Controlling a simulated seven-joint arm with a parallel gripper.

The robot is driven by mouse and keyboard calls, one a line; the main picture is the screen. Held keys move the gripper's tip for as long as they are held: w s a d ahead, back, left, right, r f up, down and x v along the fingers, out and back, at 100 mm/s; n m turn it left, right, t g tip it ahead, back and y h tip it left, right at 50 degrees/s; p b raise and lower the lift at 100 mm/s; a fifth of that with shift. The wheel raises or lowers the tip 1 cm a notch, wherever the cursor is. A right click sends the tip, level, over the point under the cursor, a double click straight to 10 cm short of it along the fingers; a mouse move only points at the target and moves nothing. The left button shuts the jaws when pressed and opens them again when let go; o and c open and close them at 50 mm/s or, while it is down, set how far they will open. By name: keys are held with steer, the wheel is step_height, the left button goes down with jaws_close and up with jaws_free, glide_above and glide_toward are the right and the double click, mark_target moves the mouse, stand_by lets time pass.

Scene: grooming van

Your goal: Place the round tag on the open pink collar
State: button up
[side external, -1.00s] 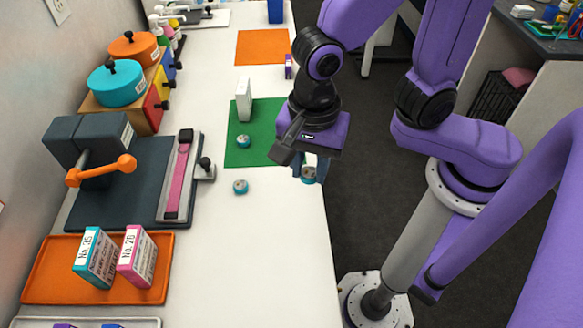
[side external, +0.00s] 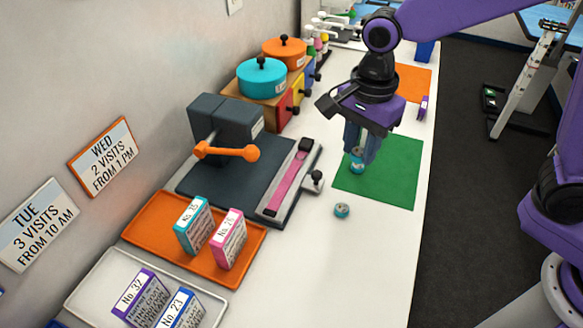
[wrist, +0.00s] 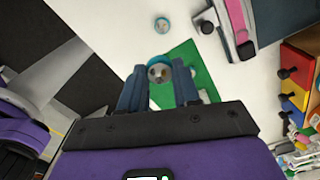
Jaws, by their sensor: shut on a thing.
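The pink collar (side external: 287,184) lies flat along a grey holder with a dark piece at its far end. It also shows in the wrist view (wrist: 237,18), at the top right. My gripper (wrist: 159,82) is shut on a small round tag (wrist: 158,66) with a teal rim and a pale, brownish face. In the side view my gripper (side external: 359,150) points down above the green mat (side external: 398,178), to the right of the collar. A similar round piece (side external: 342,210) lies on the white table; the wrist view shows one (wrist: 161,25) too.
A dark press with an orange handle (side external: 228,152) stands left of the collar, and a black-knobbed lever (side external: 316,180) right of it. An orange tray (side external: 150,228) with two boxes lies in front. The near right table is clear.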

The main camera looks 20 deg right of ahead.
steer(key=shift+w, duration=0.45)
steer(key=w+a+f, duration=0.4)
steer(key=w+a, duration=0.1)
steer(key=w, duration=0.3)
glide_above(291, 173)
step_height(291, 173, down, 6)
steer(key=shift+s+d+r, duration=0.1)
steer(key=shift+r, duration=0.1)
steer(key=shift+f, duration=1.7)
steer(key=shift+f, duration=0.1)
steer(key=o, duration=1)
